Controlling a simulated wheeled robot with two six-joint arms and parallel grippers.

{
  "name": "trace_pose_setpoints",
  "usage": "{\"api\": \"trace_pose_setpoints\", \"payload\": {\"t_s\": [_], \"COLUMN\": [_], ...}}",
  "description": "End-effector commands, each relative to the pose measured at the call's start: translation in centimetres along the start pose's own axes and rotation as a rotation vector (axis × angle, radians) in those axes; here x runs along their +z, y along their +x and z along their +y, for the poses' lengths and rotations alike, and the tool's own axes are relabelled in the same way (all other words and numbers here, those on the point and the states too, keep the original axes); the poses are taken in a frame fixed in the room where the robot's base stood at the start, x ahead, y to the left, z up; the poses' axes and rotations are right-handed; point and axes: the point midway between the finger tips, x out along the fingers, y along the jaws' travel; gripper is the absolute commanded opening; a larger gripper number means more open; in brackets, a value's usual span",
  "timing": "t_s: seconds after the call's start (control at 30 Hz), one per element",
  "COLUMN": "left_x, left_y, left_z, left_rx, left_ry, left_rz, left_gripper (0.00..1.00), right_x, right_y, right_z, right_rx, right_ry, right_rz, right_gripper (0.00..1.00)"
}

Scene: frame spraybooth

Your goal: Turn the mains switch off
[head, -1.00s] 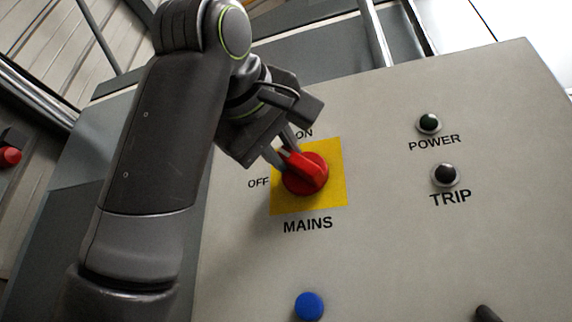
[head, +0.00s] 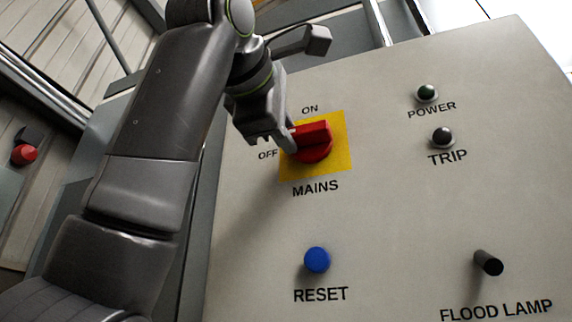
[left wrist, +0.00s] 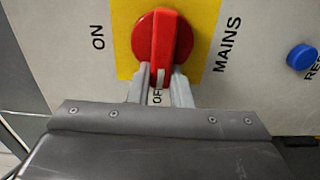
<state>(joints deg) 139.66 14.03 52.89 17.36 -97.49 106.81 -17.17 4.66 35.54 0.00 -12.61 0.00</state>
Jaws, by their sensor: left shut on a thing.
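The red mains switch (head: 315,142) sits on a yellow square plate (head: 340,165) on the grey panel. Its raised handle lies about level in the head view and points left to the OFF label. My left gripper (head: 291,142) is shut on the OFF-side end of the red handle. In the left wrist view the handle of the switch (left wrist: 165,35) points down to the partly covered OFF label, with one finger of my left gripper (left wrist: 160,80) on each side of it. My right gripper is not in view.
The panel (head: 390,215) also carries a blue reset button (head: 317,260), a black flood lamp lever (head: 488,263), a dark green power lamp (head: 426,93) and a dark trip lamp (head: 442,137). A red button (head: 24,154) is on the far left.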

Motion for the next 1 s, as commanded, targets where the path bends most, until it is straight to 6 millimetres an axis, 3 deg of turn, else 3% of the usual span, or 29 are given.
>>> {"api": "trace_pose_setpoints", "payload": {"t_s": [0.57,0.6,0.73,1.0], "left_x": [-0.04,-0.04,-0.03,-0.01], "left_y": [0.02,0.02,0.02,-0.02], "left_z": [-0.09,-0.09,-0.1,-0.1], "left_rx": [-0.001,-0.001,-0.001,-0.001], "left_ry": [-0.032,-0.032,-0.031,-0.03], "left_rz": [0.001,0.001,0.001,0.0], "left_gripper": [0.0,0.22,0.39,0.4], "right_x": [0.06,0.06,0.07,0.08], "right_y": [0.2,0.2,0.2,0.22], "right_z": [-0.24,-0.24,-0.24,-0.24], "right_rx": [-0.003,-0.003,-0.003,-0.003], "right_ry": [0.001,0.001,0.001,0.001], "right_rz": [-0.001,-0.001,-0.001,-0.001], "right_gripper": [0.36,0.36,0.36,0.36]}}
